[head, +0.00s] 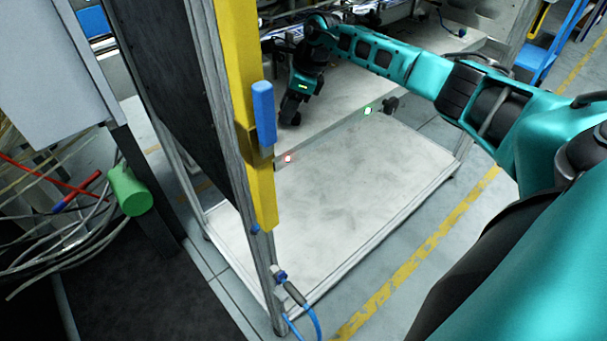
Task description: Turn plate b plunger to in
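My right arm comes in from the right and reaches over the upper shelf (350,95) of the machine frame. My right gripper (289,114) is dark and points down at the left part of this shelf, close to the yellow post. Its fingers are small and dark, and I cannot tell whether they are open or shut. A black knob (390,103) sits at the shelf's front edge, to the right of the gripper and apart from it. I cannot tell whether it is the plate b plunger; no plate b marking is readable. My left gripper is not in view.
A yellow post (240,60) with a blue handle (263,112) stands just left of the gripper. Small green (367,111) and red (288,158) lights show on the shelf edge. The lower pale panel (350,190) is bare. Loose cables and a green cylinder (130,190) are at left.

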